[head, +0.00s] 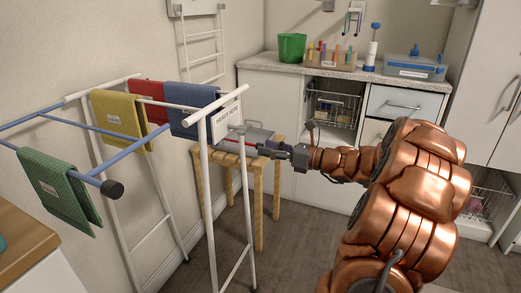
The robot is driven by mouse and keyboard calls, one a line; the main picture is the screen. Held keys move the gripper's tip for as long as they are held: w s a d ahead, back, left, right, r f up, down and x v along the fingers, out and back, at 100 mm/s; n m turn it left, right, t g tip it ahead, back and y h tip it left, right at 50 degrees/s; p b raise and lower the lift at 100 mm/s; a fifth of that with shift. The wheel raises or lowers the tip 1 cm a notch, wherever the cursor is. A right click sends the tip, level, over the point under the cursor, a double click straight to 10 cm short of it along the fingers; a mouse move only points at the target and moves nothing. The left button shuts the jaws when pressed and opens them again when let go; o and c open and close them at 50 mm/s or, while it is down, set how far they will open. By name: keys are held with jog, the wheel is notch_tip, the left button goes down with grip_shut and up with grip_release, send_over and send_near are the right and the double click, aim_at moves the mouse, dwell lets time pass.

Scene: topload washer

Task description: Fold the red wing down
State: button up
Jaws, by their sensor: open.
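A white drying rack (209,190) stands at the left. Its blue wing (75,165) sticks out to the left at the near side. A thin red bar (240,143), which looks like part of the red wing, shows at the rack's right side just left of my gripper. Most of the red wing is hidden or too small to make out. My gripper (266,150) reaches in from the right, open, with its fingertips close to the red bar's right end. I cannot tell whether they touch it.
Green (62,188), yellow (120,116), red (148,98) and blue (192,108) cloths hang on the rack. A wooden stool (258,205) stands behind the rack, close to my gripper. A counter (300,69) lines the back. Floor is free between stool and cabinets.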

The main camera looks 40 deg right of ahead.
jog(key=shift+x, duration=1.3)
grip_shut()
